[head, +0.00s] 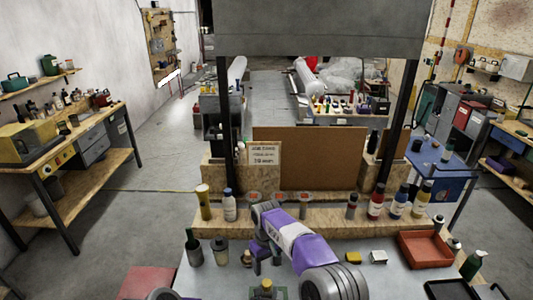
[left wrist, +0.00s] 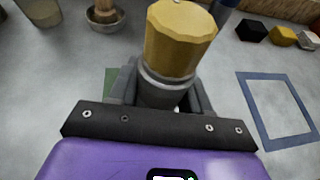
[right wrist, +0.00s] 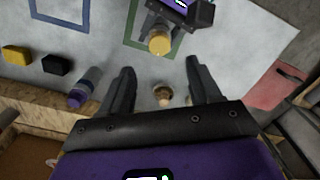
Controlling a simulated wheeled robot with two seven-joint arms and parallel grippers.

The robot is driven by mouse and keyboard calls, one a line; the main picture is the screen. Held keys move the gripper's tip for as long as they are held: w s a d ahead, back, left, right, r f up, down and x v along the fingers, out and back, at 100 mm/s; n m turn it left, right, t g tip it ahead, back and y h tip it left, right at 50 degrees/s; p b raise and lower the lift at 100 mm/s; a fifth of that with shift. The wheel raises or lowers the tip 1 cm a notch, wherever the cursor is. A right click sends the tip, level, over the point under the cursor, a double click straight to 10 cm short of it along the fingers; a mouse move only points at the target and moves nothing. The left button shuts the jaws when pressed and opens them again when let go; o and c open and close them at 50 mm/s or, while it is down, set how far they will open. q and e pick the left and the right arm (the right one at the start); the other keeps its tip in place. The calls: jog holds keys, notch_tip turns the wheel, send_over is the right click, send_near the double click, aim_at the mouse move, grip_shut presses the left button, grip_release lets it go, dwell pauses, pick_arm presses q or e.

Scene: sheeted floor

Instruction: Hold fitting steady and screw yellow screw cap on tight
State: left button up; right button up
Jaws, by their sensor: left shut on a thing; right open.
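The yellow screw cap (left wrist: 180,35) sits on top of the grey fitting (left wrist: 158,92) in the left wrist view. I cannot tell how tight it is. My left gripper (left wrist: 162,85) is shut around the fitting below the cap. The cap also shows in the head view (head: 266,284) at the bottom centre and in the right wrist view (right wrist: 159,41) near the top. My right gripper (right wrist: 160,65) is open and empty; the cap appears just beyond its fingertips, apart from them. In the head view my right arm's purple gripper (head: 266,257) hangs behind the cap.
The grey worktop has a blue outlined square (left wrist: 278,112), empty where seen. A red tray (head: 425,250) stands farther right. Bottles line the wooden ledge (head: 330,214) behind.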

aim_at(267, 282)
pick_arm(q)
jog(key=shift+w, duration=0.1)
pick_arm(e)
jog(key=shift+w+f, duration=0.2)
jog(key=shift+f, duration=0.5)
jog(key=shift+s+f, duration=0.15)
jog(key=shift+f, duration=1.95)
jog(key=shift+s+f, duration=0.1)
jog(key=shift+f, duration=1.95)
jog(key=shift+c, duration=0.2)
jog(key=c, duration=0.9)
jog(key=o, duration=1)
jog(key=shift+r, duration=0.15)
jog(key=r, duration=1.1)
jog(key=shift+w+r, duration=0.3)
jog(key=shift+r, duration=0.1)
